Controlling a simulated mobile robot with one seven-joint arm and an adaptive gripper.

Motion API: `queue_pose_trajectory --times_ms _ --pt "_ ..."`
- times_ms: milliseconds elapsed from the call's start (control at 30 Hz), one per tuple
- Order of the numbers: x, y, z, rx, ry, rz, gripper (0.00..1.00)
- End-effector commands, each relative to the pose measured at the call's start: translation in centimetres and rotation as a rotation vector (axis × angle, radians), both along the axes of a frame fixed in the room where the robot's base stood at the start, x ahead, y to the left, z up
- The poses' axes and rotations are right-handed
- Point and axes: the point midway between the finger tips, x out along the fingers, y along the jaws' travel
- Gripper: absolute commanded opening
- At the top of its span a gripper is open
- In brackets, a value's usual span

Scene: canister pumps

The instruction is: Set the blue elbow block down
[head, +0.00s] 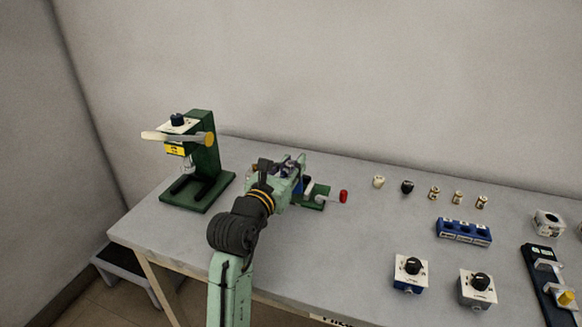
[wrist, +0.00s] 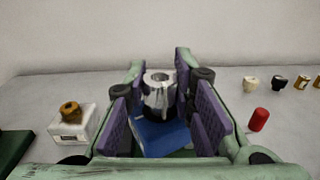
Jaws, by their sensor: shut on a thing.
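The blue elbow block (wrist: 162,138) is between the purple pads of my gripper (wrist: 160,92) in the wrist view. A silver round fitting with an open top stands upright on the blue body. My gripper is shut on the block. In the head view my gripper (head: 291,171) is over the middle-left of the table, and only a little blue of the block (head: 298,186) shows beside it. I cannot tell whether the block's underside touches anything.
A green press (head: 206,160) stands left. A white box with a brass top (wrist: 72,128) is close left. Several small fittings, a blue rack (head: 463,232) and two knob boxes (head: 410,272) are further right on the grey table (head: 360,235).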

Motion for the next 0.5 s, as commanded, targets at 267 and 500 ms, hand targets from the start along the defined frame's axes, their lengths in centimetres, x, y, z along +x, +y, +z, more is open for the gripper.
queue_pose_trajectory --times_ms 267,500 --pt "0.02 -0.02 -0.80 -0.002 0.001 0.000 0.00" --pt "0.03 0.02 -0.96 -0.001 0.001 0.000 0.35"
